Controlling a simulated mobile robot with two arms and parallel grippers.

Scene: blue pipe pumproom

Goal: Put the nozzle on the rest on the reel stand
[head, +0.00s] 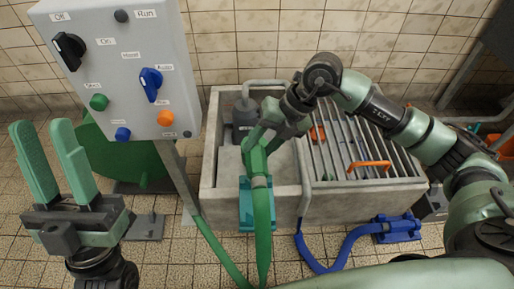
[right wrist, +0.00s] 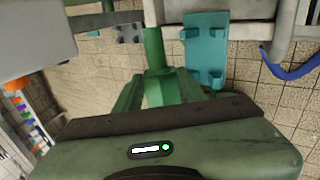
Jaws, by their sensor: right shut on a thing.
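My right gripper (head: 263,128) is shut on the green nozzle (head: 258,165), in front of the concrete trough. The nozzle hangs roughly upright, with a grey collar and a green hose (head: 263,235) running down from it. In the right wrist view the green nozzle (right wrist: 154,48) shows between my fingers (right wrist: 158,90). A green reel (head: 125,158) stands at the left, mostly hidden behind the grey control box. I cannot make out its rest. My left gripper (head: 42,128) is open and empty at the lower left, its fingers pointing up.
The grey control box (head: 115,65) with knobs stands on a post at the upper left. The concrete trough (head: 360,198) has a metal grate and an orange handle (head: 370,165). A teal bracket (head: 247,212) and a blue bracket (head: 397,228) with a blue hose (head: 335,262) are near its front.

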